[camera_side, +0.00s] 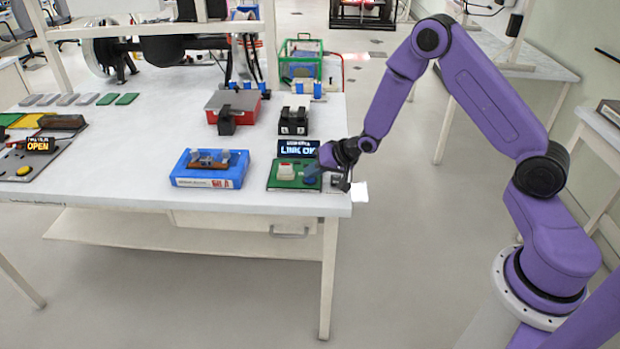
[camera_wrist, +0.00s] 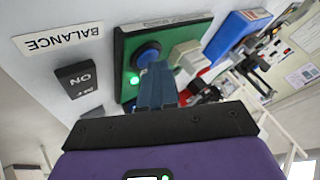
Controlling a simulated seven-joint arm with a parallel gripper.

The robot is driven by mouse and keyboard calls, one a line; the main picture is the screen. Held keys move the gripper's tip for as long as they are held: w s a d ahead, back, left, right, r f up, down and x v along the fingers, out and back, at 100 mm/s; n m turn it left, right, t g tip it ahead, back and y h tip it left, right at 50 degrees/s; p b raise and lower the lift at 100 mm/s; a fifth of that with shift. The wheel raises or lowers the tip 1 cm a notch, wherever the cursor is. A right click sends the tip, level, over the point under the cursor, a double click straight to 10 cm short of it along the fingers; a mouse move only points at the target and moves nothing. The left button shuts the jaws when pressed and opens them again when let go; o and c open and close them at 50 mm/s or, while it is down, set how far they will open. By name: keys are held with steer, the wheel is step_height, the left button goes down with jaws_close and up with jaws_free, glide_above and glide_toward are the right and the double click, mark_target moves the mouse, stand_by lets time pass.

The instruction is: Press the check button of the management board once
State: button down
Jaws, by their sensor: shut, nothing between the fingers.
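The management board is a green board (camera_side: 280,186) at the table's right front corner, with a small display (camera_side: 298,148) behind it reading LINK OK. The board carries a pale block (camera_side: 286,172) and a round blue button (camera_wrist: 148,53). A green light (camera_wrist: 134,78) glows beside the button in the wrist view. My gripper (camera_wrist: 156,68) is shut and empty, its blue-grey fingers pointing at the board right by the blue button. In the wrist view the fingertips overlap the button's lower edge; I cannot tell whether they touch it. No writing shows on the button.
A blue box (camera_side: 208,180) with a brown part on top stands left of the board. A black switch block (camera_wrist: 78,78) and a BALANCE label (camera_wrist: 60,40) lie beside the board. A red-grey box (camera_side: 232,103) and a black block (camera_side: 294,122) stand behind.

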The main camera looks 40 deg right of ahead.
mark_target(314, 180)
steer(key=shift+r, duration=0.1)
stand_by(0.3)
steer(key=shift+r, duration=0.7)
steer(key=shift+r, duration=0.1)
steer(key=shift+r, duration=2.4)
